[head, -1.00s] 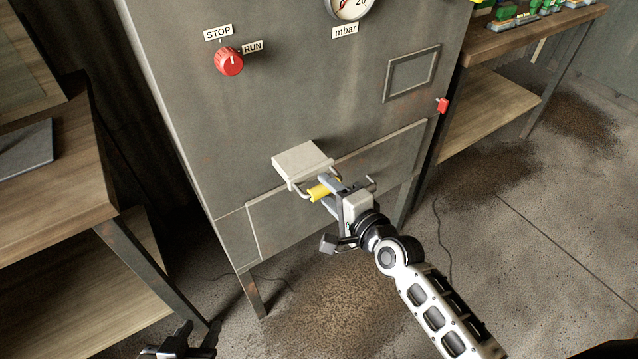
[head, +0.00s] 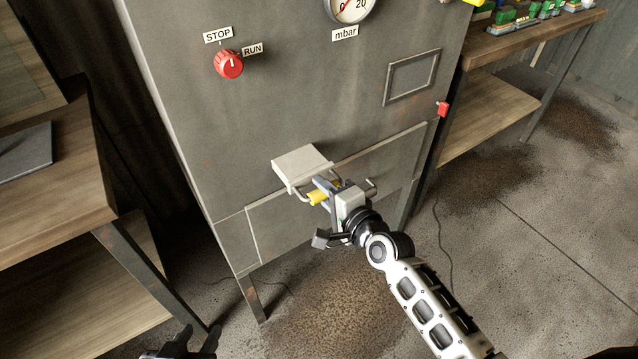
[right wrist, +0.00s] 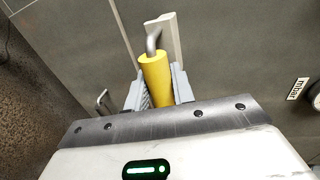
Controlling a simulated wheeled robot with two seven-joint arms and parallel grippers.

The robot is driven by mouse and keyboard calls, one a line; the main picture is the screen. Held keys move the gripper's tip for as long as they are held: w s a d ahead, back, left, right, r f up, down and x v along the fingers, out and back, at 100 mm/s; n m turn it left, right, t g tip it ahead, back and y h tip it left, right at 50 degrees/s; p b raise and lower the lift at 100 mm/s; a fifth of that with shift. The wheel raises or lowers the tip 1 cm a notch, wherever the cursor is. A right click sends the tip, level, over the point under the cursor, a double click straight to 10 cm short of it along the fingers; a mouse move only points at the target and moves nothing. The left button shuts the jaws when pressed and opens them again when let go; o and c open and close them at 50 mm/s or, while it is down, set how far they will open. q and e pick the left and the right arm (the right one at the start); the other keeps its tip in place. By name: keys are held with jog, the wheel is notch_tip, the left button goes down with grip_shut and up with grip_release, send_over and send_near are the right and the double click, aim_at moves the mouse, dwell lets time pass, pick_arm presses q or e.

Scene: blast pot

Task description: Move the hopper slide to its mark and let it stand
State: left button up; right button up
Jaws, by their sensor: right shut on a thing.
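The hopper slide appears to be the cream plate (head: 302,164) sticking out of the grey cabinet front, with a yellow grip (head: 317,198) at its front. The right wrist view shows the yellow grip (right wrist: 155,80) on a bent metal rod, with the cream plate (right wrist: 172,38) behind it. My right gripper (head: 328,193) is shut on the yellow grip, one finger on each side; its fingers also show in the right wrist view (right wrist: 158,90). I see no clear mark for the slide. My left gripper (head: 200,342) is low at the bottom left, partly cut off, its fingers apart and empty.
The grey cabinet (head: 290,90) carries a red STOP/RUN knob (head: 229,64) and a mbar gauge (head: 349,8). A metal handle (right wrist: 103,102) stands out from the lower panel beside my right gripper. Wooden benches stand left (head: 60,195) and right (head: 500,100).

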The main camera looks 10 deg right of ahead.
aim_at(307, 172)
jog(key=shift+w, duration=0.1)
jog(key=shift+w+a, duration=0.1)
jog(key=shift+w, duration=0.15)
jog(key=shift+r+b+x, duration=0.2)
jog(key=shift+b+x, duration=0.05)
jog(key=shift+x, duration=0.75)
jog(key=shift+r+b+x, duration=0.25)
jog(key=shift+b+x, duration=0.05)
jog(key=shift+x, duration=0.75)
jog(key=shift+r+b+x, duration=0.2)
jog(key=shift+b+x, duration=0.05)
jog(key=shift+x, duration=0.75)
jog(key=o, duration=1.1)
jog(key=shift+w, duration=0.1)
jog(key=shift+c, duration=0.5)
jog(key=shift+p+v, duration=1.95)
jog(key=shift+v, duration=1.6)
